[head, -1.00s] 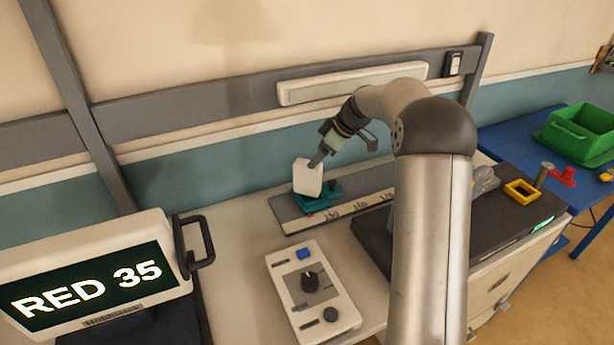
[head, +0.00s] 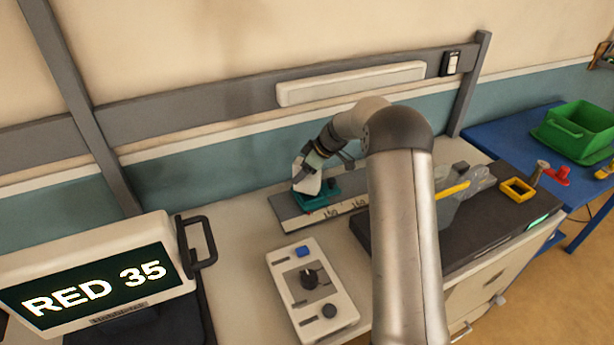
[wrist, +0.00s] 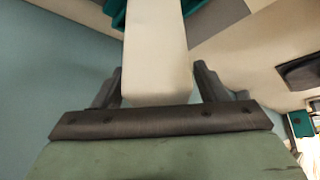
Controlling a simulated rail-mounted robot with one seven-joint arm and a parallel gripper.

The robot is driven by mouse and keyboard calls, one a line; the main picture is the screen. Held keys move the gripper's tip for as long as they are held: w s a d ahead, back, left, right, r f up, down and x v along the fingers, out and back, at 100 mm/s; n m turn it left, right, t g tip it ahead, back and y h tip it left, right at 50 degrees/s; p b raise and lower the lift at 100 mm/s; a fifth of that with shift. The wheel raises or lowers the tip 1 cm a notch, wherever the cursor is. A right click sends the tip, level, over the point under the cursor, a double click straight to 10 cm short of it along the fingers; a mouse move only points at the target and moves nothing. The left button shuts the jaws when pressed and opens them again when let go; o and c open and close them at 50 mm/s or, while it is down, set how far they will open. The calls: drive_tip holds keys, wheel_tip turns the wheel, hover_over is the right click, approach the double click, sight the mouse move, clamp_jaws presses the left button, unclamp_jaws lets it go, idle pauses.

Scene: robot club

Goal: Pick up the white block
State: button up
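The white block (head: 307,183) stands in a teal holder (head: 318,200) on the grey measuring rail, at the back of the bench. My gripper (head: 312,172) is at the block, coming in from the upper right. In the wrist view the white block (wrist: 157,55) lies between the two fingers of my gripper (wrist: 157,68). A narrow gap shows on each side, so the fingers are open around it. The block's lower end meets the holder near the top of the wrist view.
A control box (head: 311,288) with a blue button and knob stands in front of the rail (head: 290,212). A screen (head: 95,285) reading "RED 35" is at left. A dark platform (head: 500,215) with a yellow frame (head: 517,189) is at right.

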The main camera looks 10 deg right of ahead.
drive_tip(key=c, duration=1.2)
drive_tip(key=shift+o, duration=0.2)
drive_tip(key=shift+r, duration=0.1)
